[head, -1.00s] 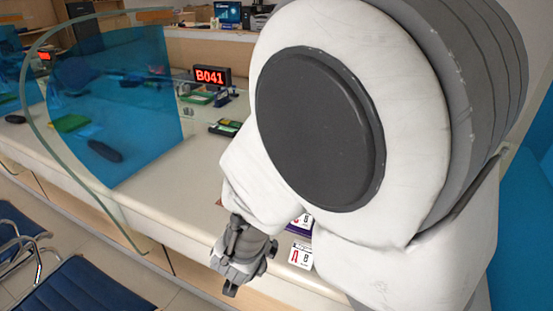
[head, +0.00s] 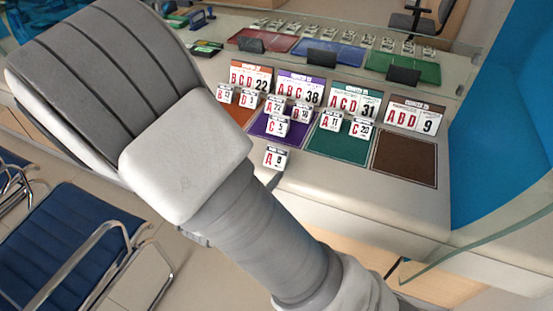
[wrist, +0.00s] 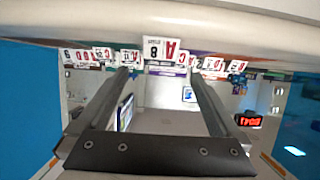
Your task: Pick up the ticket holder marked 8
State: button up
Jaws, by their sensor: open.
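The ticket holder marked A 8 (head: 275,157) is a small white card with a dark top strip and red letter. It stands upright on the counter (head: 325,180), in front of the purple mat (head: 262,128) near the front edge. In the wrist view, which is upside down, the A 8 holder (wrist: 160,48) shows between and beyond the two fingertips. My gripper (wrist: 159,73) is open and empty, facing the holder, with no contact visible.
Several similar small holders, including C 5 (head: 277,127), stand on coloured mats behind A 8. Larger signs such as A B D 9 (head: 414,119) stand at the mats' backs. The brown mat (head: 405,160) is bare. A glass panel (head: 490,232) is at right.

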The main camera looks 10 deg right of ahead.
aim_at(276, 156)
jog(key=b+x, duration=0.3)
jog(key=x, duration=0.9)
jog(key=shift+w+d+b, duration=0.15)
jog(key=shift+w+b, duration=0.05)
jog(key=shift+b, duration=0.15)
jog(key=shift+c, duration=0.3)
jog(key=c, duration=1.2)
